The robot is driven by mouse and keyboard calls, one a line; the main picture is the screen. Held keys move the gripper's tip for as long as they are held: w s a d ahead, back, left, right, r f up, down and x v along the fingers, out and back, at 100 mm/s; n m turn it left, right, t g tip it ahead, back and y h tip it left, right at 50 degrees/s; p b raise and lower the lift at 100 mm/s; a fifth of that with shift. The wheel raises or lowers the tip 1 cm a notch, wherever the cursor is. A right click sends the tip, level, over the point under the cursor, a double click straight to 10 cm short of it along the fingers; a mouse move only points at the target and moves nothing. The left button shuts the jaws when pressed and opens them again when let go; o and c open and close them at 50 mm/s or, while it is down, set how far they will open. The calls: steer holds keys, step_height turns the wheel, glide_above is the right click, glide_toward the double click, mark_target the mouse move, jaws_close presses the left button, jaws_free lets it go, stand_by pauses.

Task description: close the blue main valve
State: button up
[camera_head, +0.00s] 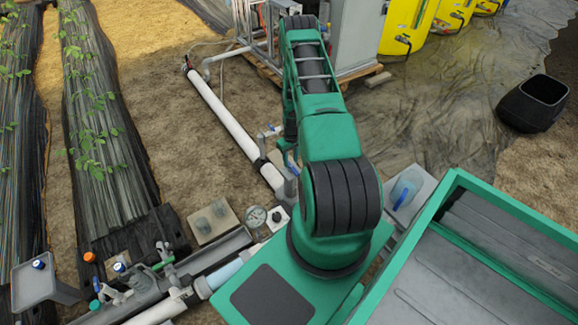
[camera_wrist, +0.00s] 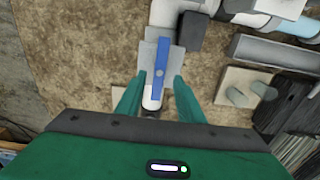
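The blue valve handle (camera_wrist: 160,66) is a long flat bar in the wrist view. It lies roughly along the white pipe under it. In the head view a blue part (camera_head: 290,161) shows on the white pipe (camera_head: 226,118), just left of my arm, partly hidden. My gripper (camera_wrist: 155,88) is open, with one green finger on each side of the handle's near end. I cannot tell whether the fingers touch it or how far above it they are. In the head view my arm mostly hides the gripper.
A pressure gauge (camera_head: 255,217) and grey pipes with small valves (camera_head: 147,285) lie at the lower left. Planted black beds (camera_head: 100,150) are at left. A grey cabinet (camera_head: 357,38) and yellow tanks (camera_head: 408,25) stand behind. A black tub (camera_head: 531,104) is at right.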

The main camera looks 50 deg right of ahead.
mark_target(291, 169)
steer(key=shift+f, duration=1.45)
